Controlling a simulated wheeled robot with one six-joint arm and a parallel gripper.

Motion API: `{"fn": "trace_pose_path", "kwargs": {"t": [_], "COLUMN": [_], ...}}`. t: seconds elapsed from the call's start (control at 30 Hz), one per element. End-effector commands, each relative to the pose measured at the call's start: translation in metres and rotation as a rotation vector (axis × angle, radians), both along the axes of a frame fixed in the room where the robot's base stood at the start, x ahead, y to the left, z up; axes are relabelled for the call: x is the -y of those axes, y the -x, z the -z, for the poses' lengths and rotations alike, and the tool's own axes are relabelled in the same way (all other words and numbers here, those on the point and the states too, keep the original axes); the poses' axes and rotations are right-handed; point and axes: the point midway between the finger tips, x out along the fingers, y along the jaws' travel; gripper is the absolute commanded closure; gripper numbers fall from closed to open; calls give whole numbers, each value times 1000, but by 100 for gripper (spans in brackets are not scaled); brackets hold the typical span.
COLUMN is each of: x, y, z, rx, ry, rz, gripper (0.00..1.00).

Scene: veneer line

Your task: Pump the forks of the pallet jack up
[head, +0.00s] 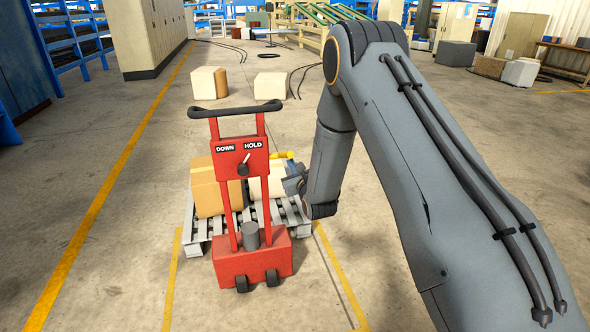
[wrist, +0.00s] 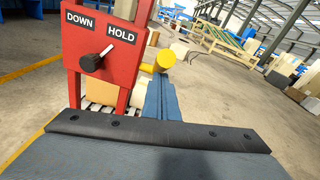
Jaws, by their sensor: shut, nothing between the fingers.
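The red pallet jack (head: 250,262) stands upright in the middle of the head view, with a black crossbar on top. Its red panel (wrist: 105,45) reads DOWN and HOLD, and the black selector lever (wrist: 97,56) points up and right, toward HOLD. A yellow handle (head: 282,155) sticks out to the right of the panel; its round end (wrist: 165,58) faces me in the wrist view. My gripper (head: 292,182) is shut and empty, just below the yellow handle's end. Its blue-grey fingers (wrist: 163,95) show in the wrist view. Whether they touch the handle I cannot tell.
A grey pallet (head: 195,240) lies behind the jack and carries a cardboard box (head: 205,188) and a paler load (head: 270,182). The forks are hidden. Two boxes stand farther back on the floor. Floor on the left is clear up to the yellow line.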

Motion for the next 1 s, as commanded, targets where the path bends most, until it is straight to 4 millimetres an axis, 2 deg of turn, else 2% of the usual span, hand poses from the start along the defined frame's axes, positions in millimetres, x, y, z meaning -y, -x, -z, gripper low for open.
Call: {"fn": "trace_pose_path", "kwargs": {"t": [0.03,0.37,0.53,0.67,1.0], "x": [1,2,7,12,22], "y": [-5,-7,-2,7,76], "z": [-11,-14,4,33,16], "rx": [22,32,24,9,2], "ry": [-5,-6,-5,-2,-1], "rz": [3,5,7,3,-3], "gripper": [100,100,100,100,100]}}
